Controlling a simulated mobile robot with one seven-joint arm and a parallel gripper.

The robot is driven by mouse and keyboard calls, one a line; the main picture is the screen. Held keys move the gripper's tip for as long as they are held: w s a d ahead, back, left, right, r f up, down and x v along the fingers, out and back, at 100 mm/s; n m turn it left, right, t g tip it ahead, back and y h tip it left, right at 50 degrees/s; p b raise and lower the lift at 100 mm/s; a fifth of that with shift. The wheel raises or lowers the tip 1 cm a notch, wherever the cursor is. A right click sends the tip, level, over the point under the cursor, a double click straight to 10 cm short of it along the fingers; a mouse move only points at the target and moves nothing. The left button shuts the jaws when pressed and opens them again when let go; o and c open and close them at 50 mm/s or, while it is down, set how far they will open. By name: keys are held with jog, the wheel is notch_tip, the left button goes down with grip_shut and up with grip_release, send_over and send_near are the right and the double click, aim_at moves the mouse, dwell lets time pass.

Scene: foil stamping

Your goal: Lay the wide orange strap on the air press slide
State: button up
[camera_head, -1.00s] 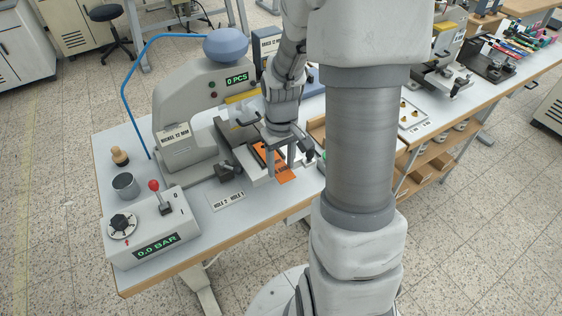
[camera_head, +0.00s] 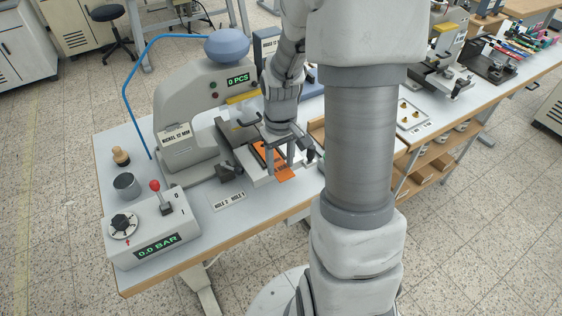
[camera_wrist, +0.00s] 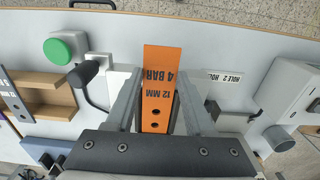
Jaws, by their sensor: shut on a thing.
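The wide orange strap (camera_head: 284,173) lies between the fingers of my gripper (camera_head: 281,160), over the pale slide (camera_head: 257,174) in front of the air press (camera_head: 185,125). In the wrist view the strap (camera_wrist: 160,70) shows "12 MM" and "4 BAR" and two dark holes, with one finger of my gripper (camera_wrist: 158,112) along each side. The gripper is shut on it. The strap's front end sticks out past the slide toward the table's front. Whether the strap touches the slide is hidden by the fingers.
A control box (camera_head: 152,228) with a red lever reads 0.0 BAR at the front left. A metal cup (camera_head: 126,185) and a wooden-knobbed stamp (camera_head: 121,157) stand behind it. A "HOLE 2 HOLE 1" label (camera_head: 227,201) lies flat before the slide. A green button (camera_wrist: 66,46) shows in the wrist view.

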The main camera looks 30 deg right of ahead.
jog(key=o, duration=1.4)
jog(key=shift+r, duration=0.1)
notch_tip(320, 180, up, 17)
jog(key=p, duration=0.2)
jog(key=shift+r, duration=0.15)
